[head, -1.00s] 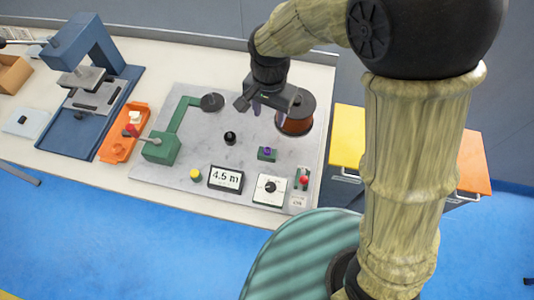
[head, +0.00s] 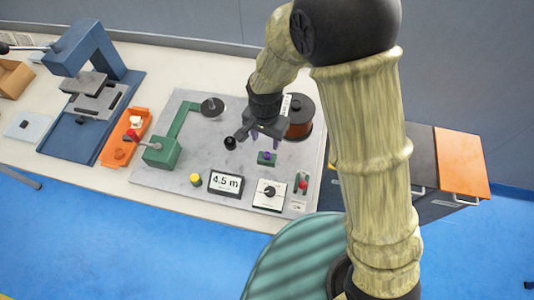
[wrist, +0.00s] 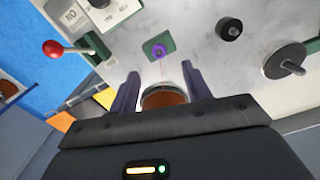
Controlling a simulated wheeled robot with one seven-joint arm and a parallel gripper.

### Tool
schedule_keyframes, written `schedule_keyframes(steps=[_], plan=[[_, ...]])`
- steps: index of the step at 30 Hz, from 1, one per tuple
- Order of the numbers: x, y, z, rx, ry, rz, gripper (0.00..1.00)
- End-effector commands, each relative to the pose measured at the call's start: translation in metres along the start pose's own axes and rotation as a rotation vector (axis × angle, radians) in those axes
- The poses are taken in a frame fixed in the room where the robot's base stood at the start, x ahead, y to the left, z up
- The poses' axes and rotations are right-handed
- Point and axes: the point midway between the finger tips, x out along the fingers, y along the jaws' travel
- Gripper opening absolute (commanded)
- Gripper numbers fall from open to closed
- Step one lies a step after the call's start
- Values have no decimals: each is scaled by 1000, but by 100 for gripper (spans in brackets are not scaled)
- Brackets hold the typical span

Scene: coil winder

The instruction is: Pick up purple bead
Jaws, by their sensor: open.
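The purple bead (head: 266,155) sits on a small green block (head: 267,161) on the grey plate of the winder. In the wrist view the bead (wrist: 158,51) looks like a purple ring on a green square, just beyond the fingertips and roughly centred between them. My gripper (head: 266,138) is above the plate, a little behind the bead in the head view, and apart from it. Its two purple fingers are spread with nothing gripped; they also show in the wrist view (wrist: 158,70).
A copper spool (head: 300,125) stands close behind the gripper. A black knob (head: 230,143) is left of the bead. In front are a 4.5 m display (head: 226,182), a dial box (head: 269,194) and a red-knobbed switch (head: 302,184). A green crank arm (head: 178,133) stands left.

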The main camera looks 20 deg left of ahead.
Motion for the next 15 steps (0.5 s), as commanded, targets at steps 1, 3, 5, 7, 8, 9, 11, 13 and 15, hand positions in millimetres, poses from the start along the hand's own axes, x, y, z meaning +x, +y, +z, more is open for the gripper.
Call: schedule_keyframes(steps=[1,3,5,7,8,9,11,13,15], plan=[[9,1,1,0,-4,5,48],[19,1,0,0,-3,4,48],[26,0,0,0,-2,2,48],[31,0,0,0,-1,1,48],[32,0,0,0,0,0,48],[33,0,0,0,0,0,48],[34,0,0,0,1,-1,48],[33,0,0,0,1,-1,48],[33,0,0,0,1,-1,48]])
